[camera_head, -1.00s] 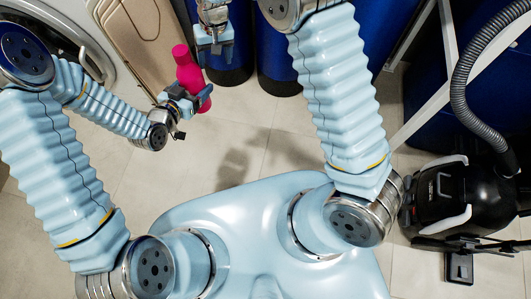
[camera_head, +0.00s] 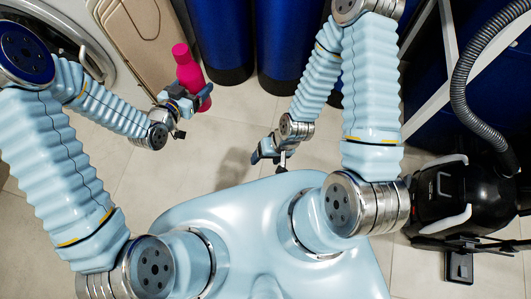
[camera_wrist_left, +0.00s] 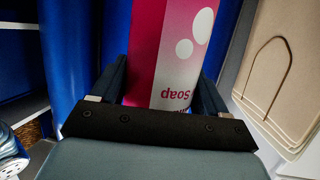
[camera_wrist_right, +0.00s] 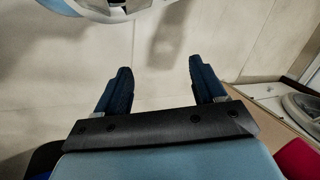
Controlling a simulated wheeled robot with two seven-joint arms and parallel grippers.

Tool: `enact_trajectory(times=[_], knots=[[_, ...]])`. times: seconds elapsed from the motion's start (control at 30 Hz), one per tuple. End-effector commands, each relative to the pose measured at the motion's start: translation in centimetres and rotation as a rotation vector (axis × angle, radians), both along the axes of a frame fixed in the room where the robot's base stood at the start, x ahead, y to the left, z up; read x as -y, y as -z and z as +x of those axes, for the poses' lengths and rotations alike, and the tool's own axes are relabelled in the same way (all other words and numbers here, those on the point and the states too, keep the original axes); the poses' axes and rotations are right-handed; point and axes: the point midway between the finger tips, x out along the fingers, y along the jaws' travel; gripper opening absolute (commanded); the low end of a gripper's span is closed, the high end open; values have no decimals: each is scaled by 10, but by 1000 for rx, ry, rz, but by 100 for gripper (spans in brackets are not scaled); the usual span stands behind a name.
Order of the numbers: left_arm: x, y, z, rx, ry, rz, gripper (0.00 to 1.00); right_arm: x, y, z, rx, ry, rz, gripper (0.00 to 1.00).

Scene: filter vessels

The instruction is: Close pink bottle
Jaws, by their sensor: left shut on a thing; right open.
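The pink bottle (camera_head: 187,68) is held upright or nearly so by my left gripper (camera_head: 183,101), which is shut around its body. Its rounded pink top (camera_head: 180,50) points toward the upper left in the head view. In the left wrist view the bottle (camera_wrist_left: 170,50) shows white dots and the word "Soap" between the fingers. My right gripper (camera_head: 267,155) is apart from the bottle, lower and to its right in the head view. In the right wrist view my right gripper (camera_wrist_right: 158,90) is open with nothing between its fingers.
Blue cylindrical vessels (camera_head: 219,40) stand at the back. A white washing machine (camera_head: 55,30) and a beige panel (camera_head: 135,35) are at the left. A black vacuum cleaner (camera_head: 440,200) with a hose stands at the right. The tiled floor (camera_head: 190,165) between is clear.

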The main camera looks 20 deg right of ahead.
Motion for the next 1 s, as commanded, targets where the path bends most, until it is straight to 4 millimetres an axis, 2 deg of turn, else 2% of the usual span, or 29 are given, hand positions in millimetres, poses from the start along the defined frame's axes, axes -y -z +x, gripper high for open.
enact_trajectory(times=[0.07,0.17,0.4,0.53,0.63,0.87,1.0], knots=[[-4,-2,2,2,-20,-2,0,0,0,0,0,0,0,70],[-23,-5,10,0,-111,-8,0,0,0,0,0,0,-1,70],[-110,-16,25,-2,-497,-12,0,0,0,0,0,0,-1,70],[-145,-20,22,0,-643,-5,0,0,0,0,0,0,-1,70],[-156,-21,21,1,-693,-1,0,0,0,1,0,0,-1,70],[-158,-21,21,1,-700,0,0,0,0,1,0,0,-1,70],[-158,-21,21,0,-699,0,0,0,0,1,0,0,-1,50]])
